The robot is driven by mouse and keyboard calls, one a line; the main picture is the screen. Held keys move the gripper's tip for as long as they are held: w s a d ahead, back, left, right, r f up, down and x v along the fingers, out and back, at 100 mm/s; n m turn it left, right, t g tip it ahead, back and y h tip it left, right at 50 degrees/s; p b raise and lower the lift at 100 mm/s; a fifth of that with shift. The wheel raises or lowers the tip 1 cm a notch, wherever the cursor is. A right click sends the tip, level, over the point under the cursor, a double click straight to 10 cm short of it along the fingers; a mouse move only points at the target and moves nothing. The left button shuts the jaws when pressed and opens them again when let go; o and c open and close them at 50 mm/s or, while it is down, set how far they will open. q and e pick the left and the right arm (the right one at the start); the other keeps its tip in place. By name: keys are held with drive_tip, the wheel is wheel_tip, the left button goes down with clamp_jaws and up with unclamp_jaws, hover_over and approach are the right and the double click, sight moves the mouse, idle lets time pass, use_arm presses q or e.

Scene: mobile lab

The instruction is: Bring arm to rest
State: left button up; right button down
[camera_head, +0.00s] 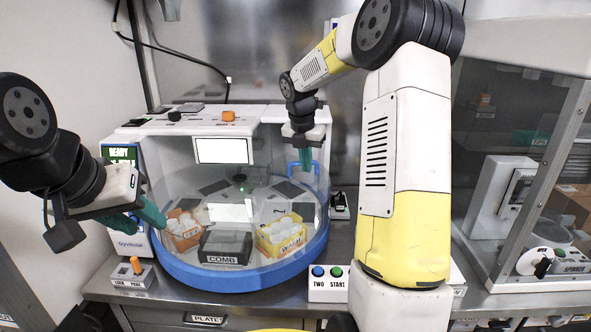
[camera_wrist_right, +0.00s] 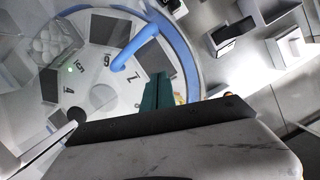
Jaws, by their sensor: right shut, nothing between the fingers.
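My right gripper (camera_head: 306,158) points down with its teal fingers together, at the right side of the round machine, near the blue handle (camera_head: 293,168) on its clear cover. In the right wrist view the teal fingers (camera_wrist_right: 158,92) are shut and empty, beside the blue handle (camera_wrist_right: 134,50); I cannot tell whether they touch it. My right arm rises across the right half of the head view. My left gripper (camera_head: 146,218) is at the left, in front of the machine's left side, its two teal fingers apart and nothing seen between them.
The round machine (camera_head: 225,277) with a blue rim holds an orange box (camera_head: 184,241), a dark COMB box (camera_head: 224,257) and a yellow box (camera_head: 281,250). A small switch box (camera_head: 132,276) and a TWO/START button box (camera_head: 328,295) stand in front. A glass-fronted cabinet (camera_head: 535,130) is at right.

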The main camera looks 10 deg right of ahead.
drive_tip(key=s+a+r+m+t, duration=0.1)
drive_tip(key=s+a+r+m, duration=0.2)
drive_tip(key=s+r+m, duration=0.55)
drive_tip(key=s+a+m+t+y, duration=0.1)
drive_tip(key=s+a+m+y, duration=0.1)
drive_tip(key=s+m, duration=0.7)
drive_tip(key=s+a+m+t+y, duration=0.2)
drive_tip(key=s+m, duration=0.8)
drive_tip(key=s, duration=0.3)
drive_tip(key=shift+s+a, duration=0.25)
drive_tip(key=shift+s, duration=0.1)
